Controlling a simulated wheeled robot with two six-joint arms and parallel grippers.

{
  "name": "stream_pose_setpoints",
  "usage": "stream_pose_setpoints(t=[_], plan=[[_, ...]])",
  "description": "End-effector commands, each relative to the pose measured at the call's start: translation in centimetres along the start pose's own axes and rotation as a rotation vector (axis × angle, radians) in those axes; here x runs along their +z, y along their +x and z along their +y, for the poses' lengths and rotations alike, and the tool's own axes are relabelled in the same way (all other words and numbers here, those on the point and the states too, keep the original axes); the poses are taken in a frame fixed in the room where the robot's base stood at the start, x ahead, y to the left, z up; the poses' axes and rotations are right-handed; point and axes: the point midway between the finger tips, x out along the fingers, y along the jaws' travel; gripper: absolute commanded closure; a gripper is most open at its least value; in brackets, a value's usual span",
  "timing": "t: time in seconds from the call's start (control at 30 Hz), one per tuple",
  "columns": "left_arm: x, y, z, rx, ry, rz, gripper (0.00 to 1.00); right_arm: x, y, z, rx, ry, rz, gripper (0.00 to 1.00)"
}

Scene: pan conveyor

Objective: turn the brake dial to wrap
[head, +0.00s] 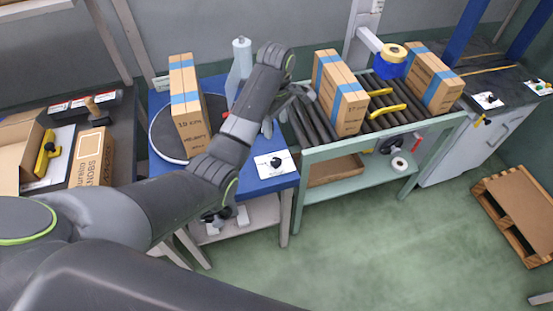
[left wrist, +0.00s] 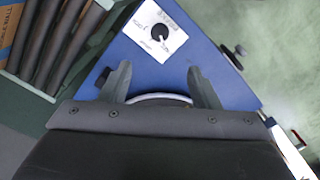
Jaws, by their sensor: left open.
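A white plate with a round black dial (head: 275,162) lies on the near right corner of the blue table (head: 255,186). The plate and dial also show in the left wrist view (left wrist: 159,32), with small print around the dial that I cannot read. Which plate is the brake's I cannot tell from the print. My left gripper (head: 288,108) is above the far right side of the blue table, apart from the dial. In the left wrist view its two fingers (left wrist: 160,86) are spread and empty, with the dial beyond them. My right gripper is not in view.
Boxes with blue tape stand on the turntable (head: 161,148) and roller conveyor (head: 300,128). A pale bottle (head: 242,58) stands behind my left forearm. A pallet (head: 515,205) is on the floor.

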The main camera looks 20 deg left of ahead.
Motion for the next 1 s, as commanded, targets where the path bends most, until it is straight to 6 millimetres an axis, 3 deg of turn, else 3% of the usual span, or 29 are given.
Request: stream_pose_setpoints(t=[0.17, 0.23, 0.7, 1.0], plan=[[0.0, 2.9, 0.0, -0.001, 0.001, 0.000, 0.44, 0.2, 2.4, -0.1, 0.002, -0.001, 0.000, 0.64], [0.0, 4.0, -0.1, -0.006, 0.000, -0.002, 0.44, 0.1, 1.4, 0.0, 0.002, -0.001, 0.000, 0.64], [0.0, 13.8, -0.1, -0.002, 0.002, 0.000, 0.44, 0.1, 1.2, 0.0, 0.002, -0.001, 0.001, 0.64], [0.0, 16.3, 0.0, 0.001, 0.002, 0.000, 0.44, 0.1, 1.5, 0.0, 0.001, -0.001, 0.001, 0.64]])
